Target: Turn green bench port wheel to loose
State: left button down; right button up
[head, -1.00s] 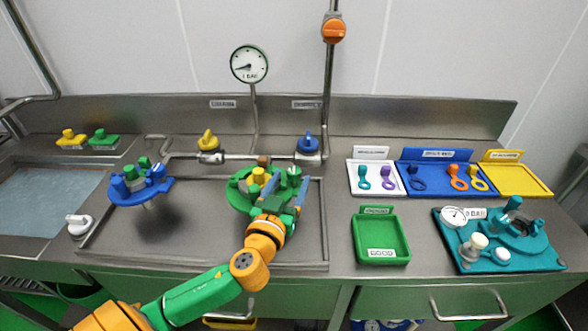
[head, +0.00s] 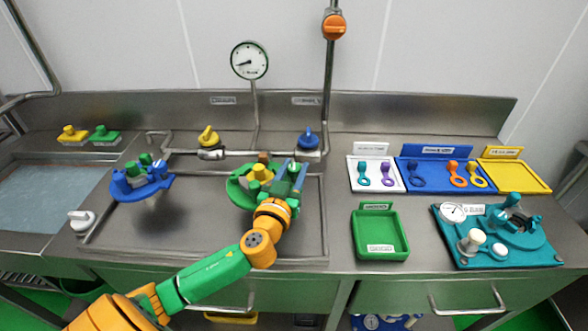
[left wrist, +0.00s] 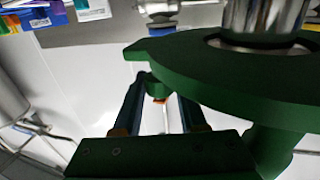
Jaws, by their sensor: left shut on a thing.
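The green bench port (head: 237,190) stands on the steel sink bench, left of the bench middle, with a yellow part (head: 262,173) on top. My left gripper (head: 293,176) is at its right side, with its fingers pointing away from me, and covers part of the port. In the left wrist view a broad dark green plate (left wrist: 220,78) with a metal cylinder fills the right. The two fingers (left wrist: 158,112) are shut around a small green piece of the port wheel (left wrist: 156,86) beside this plate. Its marking is not readable. My right gripper is not in view.
A blue port (head: 140,187) stands to the left. A pipe with yellow (head: 208,136) and blue (head: 308,139) valves runs behind. A green tray (head: 380,234), coloured key trays (head: 520,178) and a teal gauge fixture (head: 515,240) occupy the right.

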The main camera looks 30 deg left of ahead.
pick_arm(q)
jog(key=shift+f+n+g+y+b, duration=0.2)
jog(key=shift+n+g+y+b, duration=0.2)
jog(key=shift+n+y+b, duration=0.6)
jog(key=n+g+y+b, duration=0.4)
jog(key=b, duration=0.2)
jog(key=n+g+y+b, duration=0.4)
jog(key=g+y+b, duration=0.1)
jog(key=b, duration=0.2)
jog(key=shift+w+d+f+g, duration=0.1)
jog(key=shift+d+g, duration=0.05)
jog(key=shift+g, duration=0.15)
jog(key=shift+r+n+g+y+b, duration=0.2)
jog(key=shift+n+g+y+b, duration=0.5)
jog(key=shift+g, duration=0.4)
jog(key=shift+r+n+g+b, duration=0.15)
jog(key=shift+n+g+b, duration=0.3)
jog(key=shift+n+g, duration=0.6)
jog(key=shift+g, duration=0.45)
jog(key=shift+c, duration=2.3)
grip_release()
